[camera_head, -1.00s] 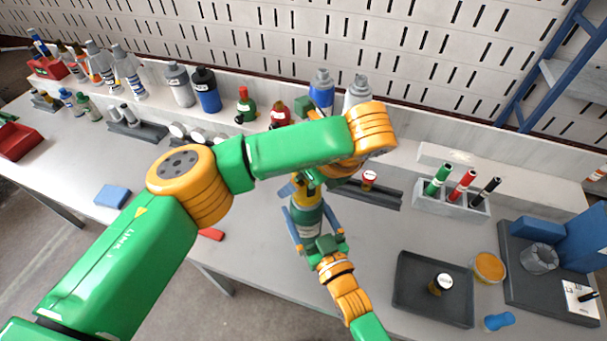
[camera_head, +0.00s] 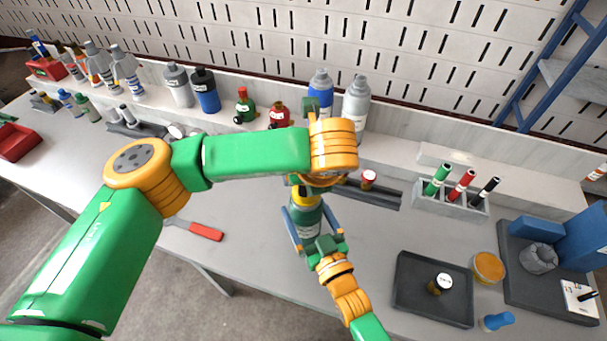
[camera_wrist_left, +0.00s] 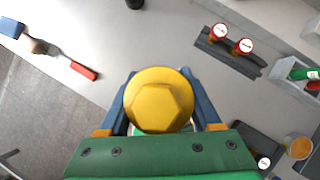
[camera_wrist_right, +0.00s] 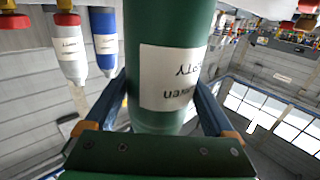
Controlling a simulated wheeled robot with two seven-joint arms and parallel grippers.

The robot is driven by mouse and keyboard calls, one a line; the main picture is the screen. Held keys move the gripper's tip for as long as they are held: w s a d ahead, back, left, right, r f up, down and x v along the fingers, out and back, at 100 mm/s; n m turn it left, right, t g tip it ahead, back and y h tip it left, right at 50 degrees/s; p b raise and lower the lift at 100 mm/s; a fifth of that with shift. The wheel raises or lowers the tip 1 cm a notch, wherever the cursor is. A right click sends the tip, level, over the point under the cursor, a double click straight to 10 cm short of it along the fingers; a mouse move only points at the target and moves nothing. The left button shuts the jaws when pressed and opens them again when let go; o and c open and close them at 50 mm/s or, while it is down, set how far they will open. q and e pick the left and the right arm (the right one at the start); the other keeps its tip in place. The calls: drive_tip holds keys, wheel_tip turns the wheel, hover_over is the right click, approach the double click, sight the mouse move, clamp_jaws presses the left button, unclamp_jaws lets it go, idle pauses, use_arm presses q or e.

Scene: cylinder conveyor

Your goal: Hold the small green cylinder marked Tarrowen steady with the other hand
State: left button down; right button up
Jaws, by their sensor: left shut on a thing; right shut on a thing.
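The small green cylinder (camera_head: 308,216) stands upright over the bench in the head view, with a yellow cap (camera_head: 301,199) on top. My right gripper (camera_wrist_right: 165,95) is shut on the body, one blue finger on each side. My left gripper (camera_wrist_left: 160,85) is shut on the yellow six-sided cap (camera_wrist_left: 160,103) from above. The left fingers are mostly hidden in the head view behind my left wrist.
A red-handled brush (camera_head: 206,231) lies on the bench to the left. A dark rack (camera_head: 385,195) with red-capped items is behind right. A dark tray (camera_head: 405,298) and a marker holder (camera_head: 425,205) stand right. Blue and grey cylinders (camera_head: 357,95) stand at the back.

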use_arm(q)
drive_tip(key=m+h, duration=0.2)
drive_tip(key=m, duration=0.1)
drive_tip(key=shift+d+m, duration=0.1)
drive_tip(key=shift+m, duration=0.2)
drive_tip(key=shift+d+m+h, duration=0.2)
drive_tip(key=shift+m+h, duration=0.4)
drive_tip(key=shift+m, duration=0.6)
drive_tip(key=m+h, duration=0.1)
drive_tip(key=m, duration=0.1)
drive_tip(key=shift+f+m, duration=0.1)
drive_tip(key=shift+m, duration=0.2)
drive_tip(key=m, duration=0.1)
drive_tip(key=m+g+h, duration=0.1)
drive_tip(key=m, duration=0.1)
drive_tip(key=shift+s+d+h, duration=0.15)
drive_tip(key=shift+d+h, duration=0.15)
drive_tip(key=m+g, duration=0.1)
drive_tip(key=m, duration=0.1)
drive_tip(key=m+g+h, duration=0.1)
drive_tip(key=m, duration=0.1)
drive_tip(key=m+g, duration=0.1)
drive_tip(key=m, duration=0.1)
drive_tip(key=shift+s+d+h, duration=0.15)
drive_tip(key=shift+s+h, duration=0.1)
drive_tip(key=shift+h, duration=0.15)
drive_tip(key=shift+c, duration=0.8)
unclamp_jaws()
